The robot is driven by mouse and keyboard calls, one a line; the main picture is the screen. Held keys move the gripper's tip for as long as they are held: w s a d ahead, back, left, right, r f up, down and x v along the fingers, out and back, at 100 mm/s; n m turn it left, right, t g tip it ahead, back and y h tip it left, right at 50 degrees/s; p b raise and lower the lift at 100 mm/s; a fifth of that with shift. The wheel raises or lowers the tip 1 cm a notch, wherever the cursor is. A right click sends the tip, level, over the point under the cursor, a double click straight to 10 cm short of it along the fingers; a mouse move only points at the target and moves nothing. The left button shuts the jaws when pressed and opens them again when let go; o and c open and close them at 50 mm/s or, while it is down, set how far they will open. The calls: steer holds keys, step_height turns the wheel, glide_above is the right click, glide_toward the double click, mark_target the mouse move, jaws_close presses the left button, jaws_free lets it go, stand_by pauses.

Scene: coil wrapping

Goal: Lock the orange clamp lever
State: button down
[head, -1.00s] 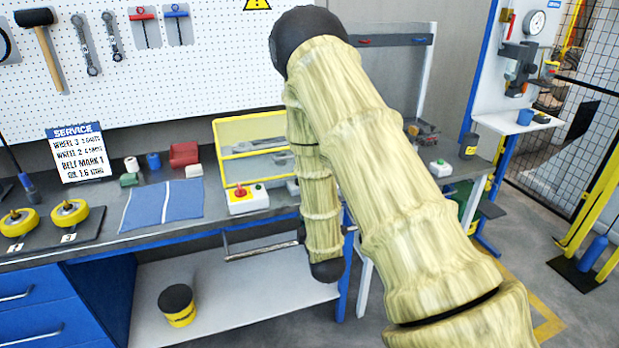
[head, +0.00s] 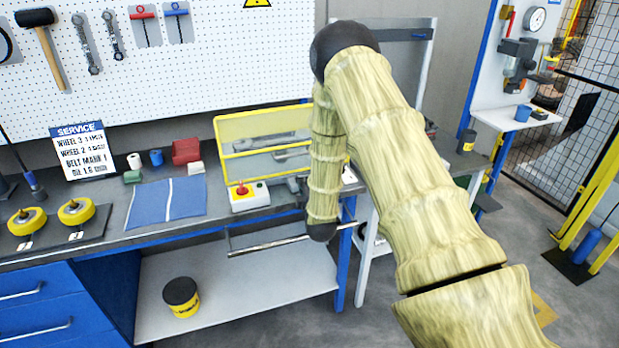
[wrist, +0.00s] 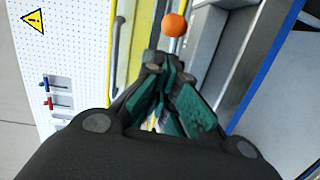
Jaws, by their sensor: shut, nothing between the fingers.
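An orange ball-shaped knob (wrist: 174,25), which looks like the end of the clamp lever, shows at the top of the wrist view. The rest of the lever is hidden or too small to make out. My gripper (wrist: 168,72) is in the wrist view with its green-padded fingers together and nothing between them. Its tips lie just below the knob in the picture; whether they touch it I cannot tell. In the head view my arm hides the gripper and the clamp area, and no orange lever shows.
A yellow-framed guard (head: 262,128) stands on the bench beside my arm, with a red-button control box (head: 249,197) in front. A blue mat (head: 165,202) and yellow wheels (head: 76,211) lie to the left. A metal rail (head: 268,246) runs along the bench front.

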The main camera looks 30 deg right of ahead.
steer(key=shift+w+d+f+p, duration=0.1)
steer(key=shift+w+d+p, duration=0.15)
steer(key=shift+d, duration=0.3)
steer(key=shift+w+d+p, duration=0.15)
steer(key=shift+w+d, duration=0.1)
steer(key=shift+d, duration=0.3)
steer(key=shift+w+d+f+b, duration=0.1)
steer(key=shift+d+f+b, duration=0.1)
steer(key=shift+d+b, duration=0.25)
steer(key=shift+w+d+b, duration=0.1)
steer(key=shift+d+b, duration=0.1)
steer(key=shift+b, duration=0.1)
steer(key=shift+d+r, duration=0.1)
steer(key=shift+r, duration=0.15)
